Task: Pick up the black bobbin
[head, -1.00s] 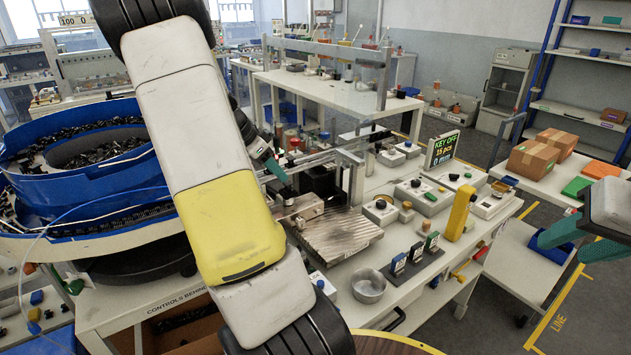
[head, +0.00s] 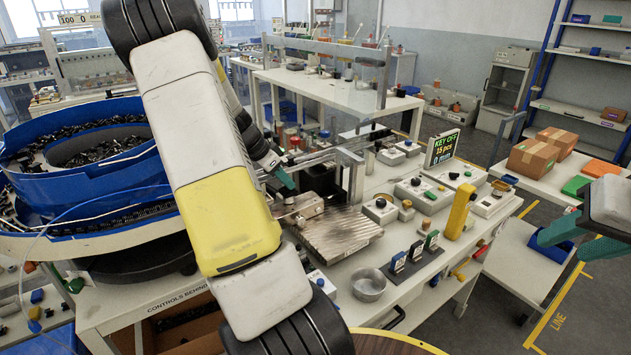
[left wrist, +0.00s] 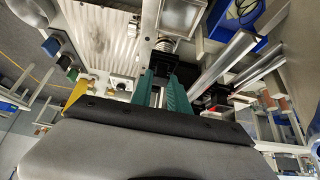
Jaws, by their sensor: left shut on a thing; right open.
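My left gripper (head: 284,178) reaches down over the workbench, near the metal fixture left of the ribbed plate. Its green fingers also show in the left wrist view (left wrist: 167,88), shut on a dark piece at their tips. I take this piece to be the black bobbin (left wrist: 166,63), partly hidden by the fingers; its full shape is not clear. In the head view I cannot make it out. My right gripper (head: 577,243) is open and empty at the right edge, over the aisle.
A ribbed metal plate (head: 341,236) lies right of the left gripper. A metal bowl (head: 369,288) stands near the bench's front edge. Several labelled blocks sit on a dark strip (head: 412,265) beside it. A blue bowl feeder (head: 110,180) fills the left, close to my left arm.

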